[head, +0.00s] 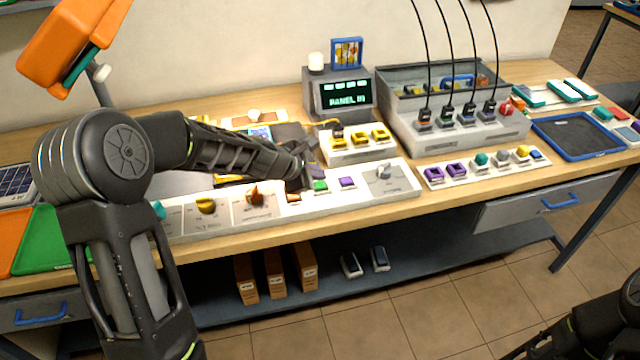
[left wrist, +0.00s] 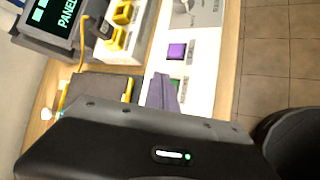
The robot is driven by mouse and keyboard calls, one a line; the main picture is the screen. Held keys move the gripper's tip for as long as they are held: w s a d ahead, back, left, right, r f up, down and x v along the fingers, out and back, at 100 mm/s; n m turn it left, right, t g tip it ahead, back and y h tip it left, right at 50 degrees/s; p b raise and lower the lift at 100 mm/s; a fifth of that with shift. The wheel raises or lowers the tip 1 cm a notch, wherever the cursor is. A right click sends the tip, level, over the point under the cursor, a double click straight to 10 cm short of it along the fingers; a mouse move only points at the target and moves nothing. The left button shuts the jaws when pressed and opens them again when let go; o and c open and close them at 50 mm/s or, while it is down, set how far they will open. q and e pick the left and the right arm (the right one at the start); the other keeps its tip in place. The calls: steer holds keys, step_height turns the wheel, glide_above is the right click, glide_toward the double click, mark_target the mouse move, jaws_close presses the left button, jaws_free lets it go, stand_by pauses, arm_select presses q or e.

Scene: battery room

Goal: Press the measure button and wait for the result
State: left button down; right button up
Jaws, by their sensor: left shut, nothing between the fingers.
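A long white control strip (head: 402,184) lies along the front of the bench. On it are an orange button (head: 293,197), a green button (head: 320,187) and a purple button (head: 347,182); I cannot read which is the measure button. My left gripper (head: 302,182) is shut and empty, pointing down between the orange and green buttons; contact cannot be told. In the left wrist view its finger (left wrist: 162,92) partly covers the green button (left wrist: 179,84), with the purple button (left wrist: 177,50) clear beyond. A grey display unit (head: 344,95) behind shows green text reading "PANEL" and bars. My right gripper is not seen.
Behind the strip stands a block with yellow connectors (head: 357,150). A grey unit with black cables (head: 455,128) is right of it. A tray of coloured knobs (head: 485,170) and a blue-rimmed tray (head: 578,137) lie to the right. An orange lamp-like head (head: 65,40) hangs upper left.

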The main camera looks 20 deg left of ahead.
mark_target(317, 186)
arm_select(q)
steer(key=shift+f, duration=0.15)
stand_by(0.3)
steer(key=shift+f+b, duration=0.25)
steer(key=shift+b, duration=0.2)
steer(key=shift+f+b, duration=0.4)
stand_by(0.4)
steer(key=shift+r, duration=0.15)
steer(key=shift+r+p, duration=0.65)
steer(key=shift+p, duration=0.15)
step_height(317, 186, up, 5)
steer(key=p, duration=0.4)
steer(key=shift+p, duration=0.4)
stand_by(0.5)
